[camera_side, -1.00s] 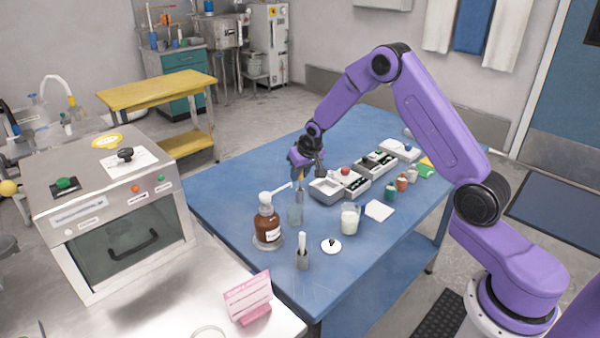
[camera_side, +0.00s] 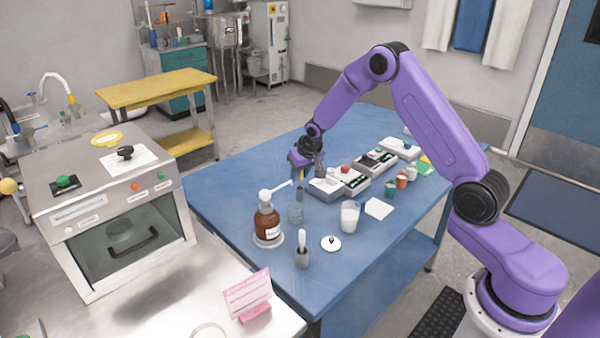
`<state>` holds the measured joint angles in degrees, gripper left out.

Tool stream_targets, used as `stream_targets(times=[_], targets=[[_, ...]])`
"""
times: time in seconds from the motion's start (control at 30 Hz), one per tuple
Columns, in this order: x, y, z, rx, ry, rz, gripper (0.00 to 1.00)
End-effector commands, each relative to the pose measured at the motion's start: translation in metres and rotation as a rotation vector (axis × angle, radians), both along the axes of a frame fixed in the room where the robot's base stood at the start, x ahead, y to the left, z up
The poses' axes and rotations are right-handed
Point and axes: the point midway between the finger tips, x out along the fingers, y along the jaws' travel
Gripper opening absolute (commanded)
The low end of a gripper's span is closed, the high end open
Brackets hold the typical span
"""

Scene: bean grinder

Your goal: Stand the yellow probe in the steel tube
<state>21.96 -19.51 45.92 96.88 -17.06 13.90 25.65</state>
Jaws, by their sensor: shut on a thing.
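My gripper (camera_side: 301,172) points down above the left half of the blue table, shut on the yellow probe (camera_side: 299,180). Only a small yellow-orange bit of the probe shows below the fingers. A narrow grey shape continues under it; I cannot tell whether this is the probe's lower part or the steel tube.
A brown bottle (camera_side: 267,222) stands left of the beaker. A white-filled glass (camera_side: 349,218) and a white lid (camera_side: 331,243) are to the right. Grey boxes (camera_side: 352,181) and small cups (camera_side: 390,187) lie farther right. The blue table (camera_side: 235,190) is clear at its left end.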

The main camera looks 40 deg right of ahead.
Motion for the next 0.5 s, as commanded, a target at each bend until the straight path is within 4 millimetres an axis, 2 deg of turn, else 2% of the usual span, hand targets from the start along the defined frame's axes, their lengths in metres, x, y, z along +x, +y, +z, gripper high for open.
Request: stream_targets(times=[0.5], targets=[[0.0,0.0004,-0.0064,0.0,0.0,0.001,0.0]])
